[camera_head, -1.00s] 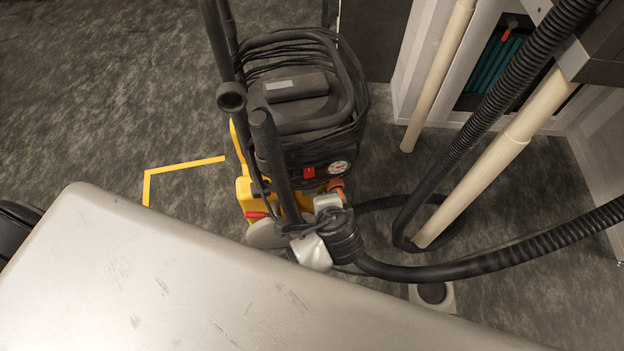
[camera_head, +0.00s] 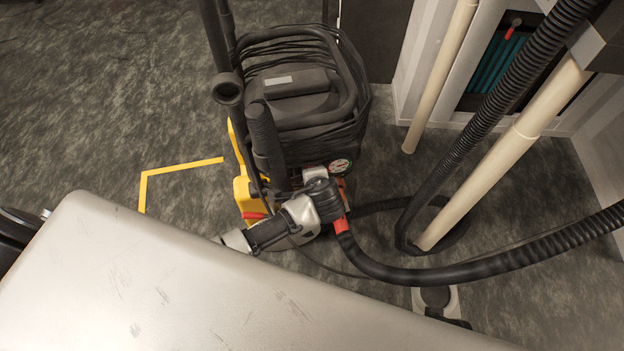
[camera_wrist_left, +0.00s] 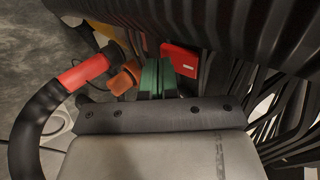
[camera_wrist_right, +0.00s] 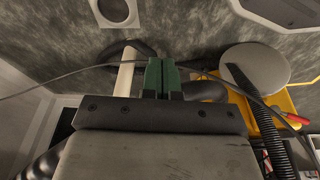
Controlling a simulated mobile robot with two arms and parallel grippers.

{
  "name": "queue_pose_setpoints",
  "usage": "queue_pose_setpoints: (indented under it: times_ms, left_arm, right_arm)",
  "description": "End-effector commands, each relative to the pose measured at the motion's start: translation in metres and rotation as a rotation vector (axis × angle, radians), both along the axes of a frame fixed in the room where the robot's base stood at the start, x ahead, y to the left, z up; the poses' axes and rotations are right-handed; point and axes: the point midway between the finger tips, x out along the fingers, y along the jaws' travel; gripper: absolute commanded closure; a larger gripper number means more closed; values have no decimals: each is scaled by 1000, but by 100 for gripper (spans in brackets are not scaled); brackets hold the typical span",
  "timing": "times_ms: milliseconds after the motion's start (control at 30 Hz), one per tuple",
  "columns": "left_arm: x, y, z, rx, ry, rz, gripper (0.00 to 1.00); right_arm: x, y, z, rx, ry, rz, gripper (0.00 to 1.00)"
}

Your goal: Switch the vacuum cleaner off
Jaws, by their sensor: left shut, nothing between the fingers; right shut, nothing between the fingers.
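The vacuum cleaner (camera_head: 300,105) stands on the floor beyond the bench, with a black body wrapped in cable and a yellow base.
The pale bench top (camera_head: 190,280) fills the foreground. Cream pipes (camera_head: 495,165) and a ribbed hose (camera_head: 470,130) stand right. Open floor lies left, with yellow tape (camera_head: 180,167).

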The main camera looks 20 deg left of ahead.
Motion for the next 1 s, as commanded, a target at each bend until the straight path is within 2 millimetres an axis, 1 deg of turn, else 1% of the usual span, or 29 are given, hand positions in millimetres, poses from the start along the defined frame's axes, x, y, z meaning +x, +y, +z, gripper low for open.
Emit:
queue_pose_setpoints:
  times_ms: [100,500,533,600,867,1000]
  left_arm:
    - [3,2,-1,1,2,0,100]
    - [4,3,-3,9,-12,1,100]
    - [5,4,-4,15,-20,2,100]
    - [7,4,-4,30,-45,1,100]
    - [7,5,-2,28,-44,2,100]
    - [7,5,1,27,-44,3,100]
  right_arm:
    - [1,0,3,0,-2,0,100]
    - [1,0,3,-1,-1,0,100]
    - [2,0,5,0,-3,-1,100]
    - [5,0,15,1,-12,-2,100]
    - [4,0,14,1,-8,-1,100]
    - [1,0,8,-1,-1,-1,100]
